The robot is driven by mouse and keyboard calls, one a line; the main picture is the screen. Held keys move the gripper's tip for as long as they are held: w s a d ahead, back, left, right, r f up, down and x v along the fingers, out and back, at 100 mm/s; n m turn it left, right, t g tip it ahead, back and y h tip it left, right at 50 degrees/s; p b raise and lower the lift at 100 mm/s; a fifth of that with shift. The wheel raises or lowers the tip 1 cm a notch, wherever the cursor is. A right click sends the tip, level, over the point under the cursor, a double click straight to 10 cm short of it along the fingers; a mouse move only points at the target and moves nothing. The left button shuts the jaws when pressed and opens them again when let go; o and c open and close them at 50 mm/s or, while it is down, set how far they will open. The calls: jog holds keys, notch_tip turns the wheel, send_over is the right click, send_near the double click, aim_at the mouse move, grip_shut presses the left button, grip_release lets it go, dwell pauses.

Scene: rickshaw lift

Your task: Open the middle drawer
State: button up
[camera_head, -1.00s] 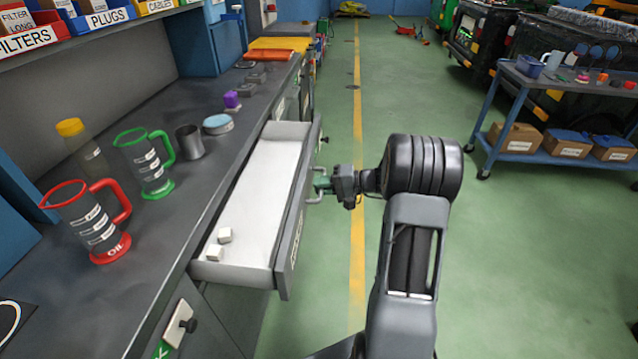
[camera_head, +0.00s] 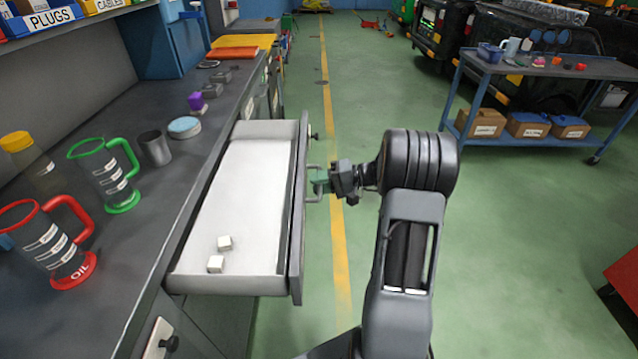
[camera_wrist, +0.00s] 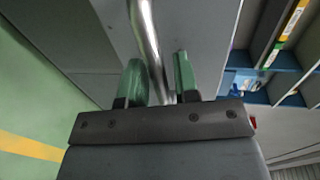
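My gripper (camera_head: 322,184) is at the handle. In the wrist view its green fingers (camera_wrist: 160,80) stand on either side of the bar, with small gaps visible, so I cannot tell if they press on it.
A red-rimmed oil jug (camera_head: 48,243), a green-rimmed jug (camera_head: 106,175) and a metal cup (camera_head: 155,147) stand on the workbench (camera_head: 150,215). A blue trolley (camera_head: 545,66) with boxes stands at right. The green floor around my arm is mostly clear.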

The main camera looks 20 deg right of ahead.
jog(key=shift+o, duration=0.7)
jog(key=p+v, duration=0.1)
jog(key=v, duration=1.2)
jog(key=shift+d, duration=0.4)
jog(key=shift+s+r, duration=0.1)
notch_tip(320, 180, down, 6)
jog(key=s+m+g+h, duration=0.2)
jog(key=s+m+h, duration=0.1)
jog(key=m, duration=0.1)
jog(key=s+a+r+g+h+p, duration=0.4)
jog(key=a+h+p, duration=0.1)
jog(key=a, duration=0.2)
jog(key=s+a+r+n+t+h+p, duration=0.1)
jog(key=s+a+r+n+h+p, duration=0.2)
jog(key=a+r+p, duration=0.3)
jog(key=s+a+r+n+t+h+p, duration=0.2)
jog(key=a+r+n+p, duration=0.4)
jog(key=r, duration=0.9)
jog(key=s+a+h, duration=0.1)
jog(key=s+a, duration=0.1)
jog(key=a, duration=0.1)
jog(key=shift+a+r+p, duration=0.15)
jog(key=shift+r+p, duration=0.2)
